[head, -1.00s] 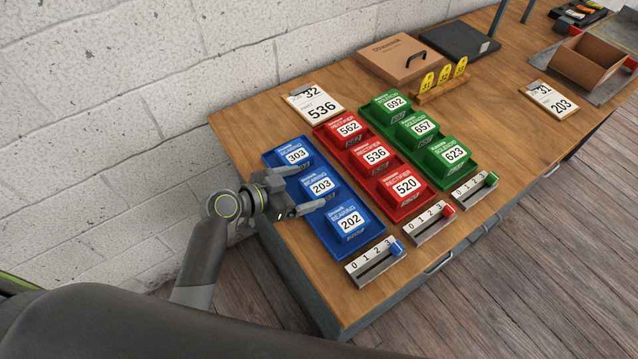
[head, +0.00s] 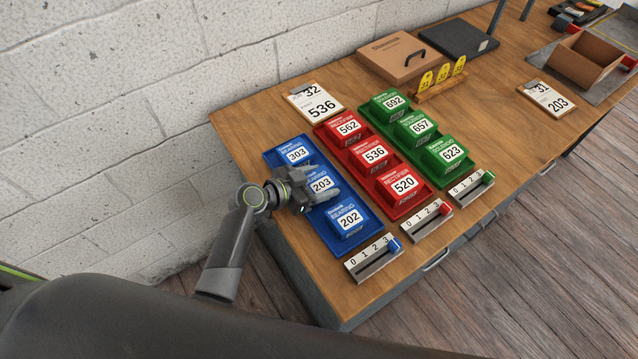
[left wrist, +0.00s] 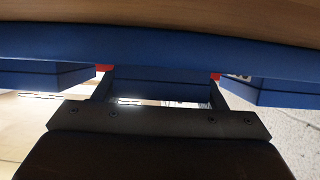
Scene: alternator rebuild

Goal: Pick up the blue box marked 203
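The blue box marked 203 (head: 322,184) sits in the middle of the blue tray (head: 372,229), between the blue box marked 303 (head: 297,154) and the blue box marked 202 (head: 347,219). My left gripper (head: 326,182) has one finger on each side of box 203, and the fingers look closed against it. In the left wrist view the blue box (left wrist: 160,82) fills the space between the two fingers (left wrist: 162,92), with parts of its neighbours at either side. The box still appears to be down in the tray. My right gripper is not in view.
A red tray of boxes (head: 375,154) and a green tray of boxes (head: 418,128) stand to the right. Sliding counters (head: 374,259) lie along the front edge. A clipboard reading 536 (head: 318,106) lies behind. A block wall is at the left.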

